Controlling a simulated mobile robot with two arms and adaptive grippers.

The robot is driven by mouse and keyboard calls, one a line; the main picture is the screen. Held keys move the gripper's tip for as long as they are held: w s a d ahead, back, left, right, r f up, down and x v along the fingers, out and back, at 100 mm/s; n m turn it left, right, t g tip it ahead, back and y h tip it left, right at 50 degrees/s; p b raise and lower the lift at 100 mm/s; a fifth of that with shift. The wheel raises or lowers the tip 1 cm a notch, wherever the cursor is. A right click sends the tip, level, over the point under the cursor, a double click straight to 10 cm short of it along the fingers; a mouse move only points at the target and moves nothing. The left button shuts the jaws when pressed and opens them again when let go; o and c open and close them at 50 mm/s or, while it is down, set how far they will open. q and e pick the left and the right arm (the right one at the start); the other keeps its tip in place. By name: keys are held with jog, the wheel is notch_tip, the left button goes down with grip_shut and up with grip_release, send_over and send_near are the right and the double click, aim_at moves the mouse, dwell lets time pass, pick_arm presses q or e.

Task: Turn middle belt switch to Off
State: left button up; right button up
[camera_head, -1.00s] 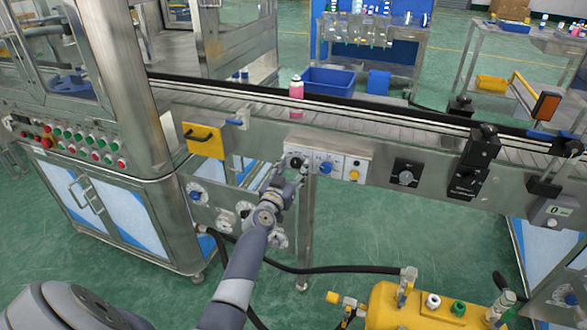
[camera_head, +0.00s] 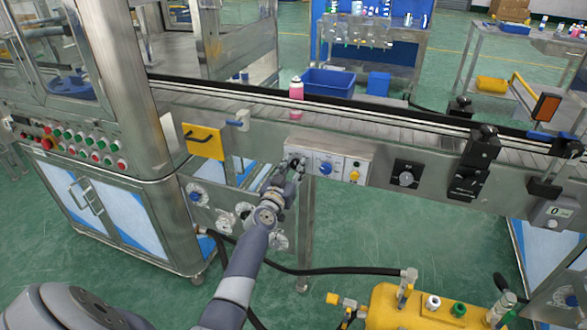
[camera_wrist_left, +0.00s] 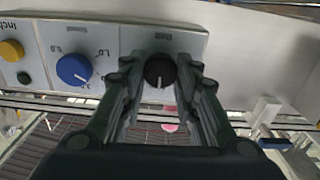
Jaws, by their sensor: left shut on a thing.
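The belt switch is a round black knob on a white control panel (camera_head: 340,150) on the conveyor's front side. In the wrist view the knob (camera_wrist_left: 160,72) sits between my fingers under the label "Belt", its pale pointer line toward the picture's bottom. My left gripper (camera_head: 295,168) reaches up to the panel's left end and is shut on this knob, mostly hiding it in the head view. The gripper's fingers also show in the wrist view (camera_wrist_left: 163,90), one on each side of the knob. My right gripper is not in view.
Beside the knob are a blue dial (camera_head: 325,168) and a yellow button (camera_head: 354,175). A separate black-box knob (camera_head: 406,178) is farther right. A pink bottle (camera_head: 296,96) stands on the conveyor (camera_head: 230,103). A yellow tank (camera_head: 425,308) stands on the floor at the lower right.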

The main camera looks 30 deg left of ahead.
pick_arm(q)
jog(key=n, duration=0.9)
jog(key=shift+a+f, duration=0.1)
jog(key=shift+n, duration=0.4)
dwell(0.4)
jog(key=o, duration=1.1)
jog(key=shift+c, duration=0.2)
jog(key=shift+s, duration=0.1)
jog(key=v, duration=1.2)
